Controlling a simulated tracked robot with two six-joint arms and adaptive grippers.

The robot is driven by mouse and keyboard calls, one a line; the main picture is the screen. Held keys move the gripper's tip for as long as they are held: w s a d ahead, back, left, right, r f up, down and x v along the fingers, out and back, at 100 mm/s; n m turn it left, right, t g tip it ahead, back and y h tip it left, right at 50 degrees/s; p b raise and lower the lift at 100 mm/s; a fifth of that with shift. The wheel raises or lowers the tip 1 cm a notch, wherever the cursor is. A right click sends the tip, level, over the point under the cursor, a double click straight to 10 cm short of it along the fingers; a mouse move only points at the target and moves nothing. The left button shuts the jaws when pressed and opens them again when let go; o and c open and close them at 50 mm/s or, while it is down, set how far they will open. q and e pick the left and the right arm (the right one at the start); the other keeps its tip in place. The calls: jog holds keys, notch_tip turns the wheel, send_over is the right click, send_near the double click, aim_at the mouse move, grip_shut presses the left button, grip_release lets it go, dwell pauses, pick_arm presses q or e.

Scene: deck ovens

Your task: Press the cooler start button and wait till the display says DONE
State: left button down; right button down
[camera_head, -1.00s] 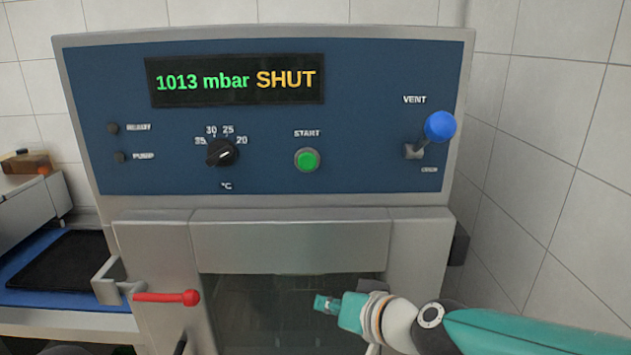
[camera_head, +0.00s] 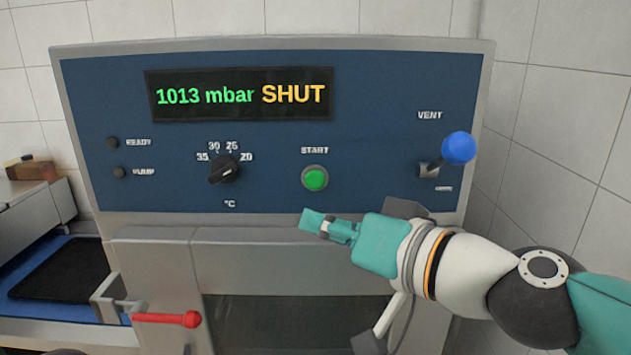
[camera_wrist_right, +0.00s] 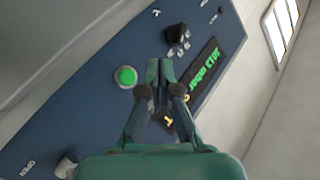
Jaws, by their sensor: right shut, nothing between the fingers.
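The green start button (camera_head: 315,178) sits on the cooler's blue panel under the word START. It also shows in the right wrist view (camera_wrist_right: 125,77), beside my fingertips. The display (camera_head: 240,94) reads "1013 mbar SHUT", in green and yellow. My right gripper (camera_head: 308,220) is shut and empty, with its tips just below the button in the head view. In the right wrist view its closed fingertips (camera_wrist_right: 159,70) lie to the right of the button; a gap shows between them and the button. My left gripper is not in view.
A temperature knob (camera_head: 224,169) is left of the button. A vent lever with a blue ball (camera_head: 458,148) is on the right. Below are the door (camera_head: 150,262) and a red handle (camera_head: 166,319). A black mat (camera_head: 62,270) lies at left.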

aim_at(315, 179)
jog(key=w, duration=0.8)
jog(key=shift+w, duration=0.25)
jog(key=shift+w, duration=0.2)
dwell(1.2)
jog(key=shift+w, duration=0.25)
jog(key=shift+w, duration=0.45)
dwell(0.8)
jog(key=shift+s+b, duration=0.1)
jog(key=shift+b, duration=0.2)
jog(key=shift+s, duration=0.8)
jog(key=shift+s, duration=0.1)
